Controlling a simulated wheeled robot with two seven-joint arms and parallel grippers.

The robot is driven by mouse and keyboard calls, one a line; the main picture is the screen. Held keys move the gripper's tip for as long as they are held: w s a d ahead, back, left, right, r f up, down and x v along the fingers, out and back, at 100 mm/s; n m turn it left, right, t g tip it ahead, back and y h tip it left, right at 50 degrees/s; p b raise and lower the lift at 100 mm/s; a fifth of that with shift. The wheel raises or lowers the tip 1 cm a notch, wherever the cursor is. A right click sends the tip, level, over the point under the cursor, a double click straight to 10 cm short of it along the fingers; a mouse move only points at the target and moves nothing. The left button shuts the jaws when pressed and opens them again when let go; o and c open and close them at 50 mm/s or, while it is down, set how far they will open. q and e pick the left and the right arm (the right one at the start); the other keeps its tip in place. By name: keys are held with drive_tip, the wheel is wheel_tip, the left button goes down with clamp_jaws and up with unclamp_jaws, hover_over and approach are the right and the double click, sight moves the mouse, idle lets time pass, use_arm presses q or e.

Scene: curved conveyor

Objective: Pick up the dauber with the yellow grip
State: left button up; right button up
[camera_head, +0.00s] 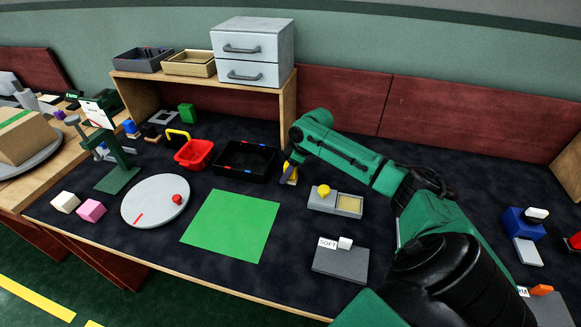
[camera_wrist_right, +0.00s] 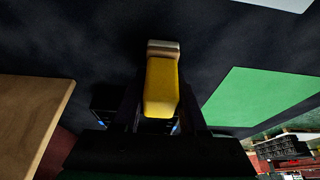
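The dauber with the yellow grip (camera_head: 291,173) is at the back middle of the dark table, partly hidden by my right gripper (camera_head: 287,168). In the right wrist view the yellow grip (camera_wrist_right: 162,88) has a grey and brown end at the top. There the dark fingers of my right gripper (camera_wrist_right: 162,105) lie on both sides of the grip. I cannot tell whether they touch it. My left gripper is not in view.
A black tray (camera_head: 223,164) and a red basket (camera_head: 194,154) are left of my right gripper. A grey box with a yellow knob (camera_head: 349,206) stands to its right. A green mat (camera_head: 231,224) lies in front. A wooden shelf (camera_head: 282,110) with drawers (camera_head: 252,55) stands behind.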

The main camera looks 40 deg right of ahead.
clamp_jaws()
wheel_tip(320, 180, up, 20)
drive_tip(key=p, duration=0.1)
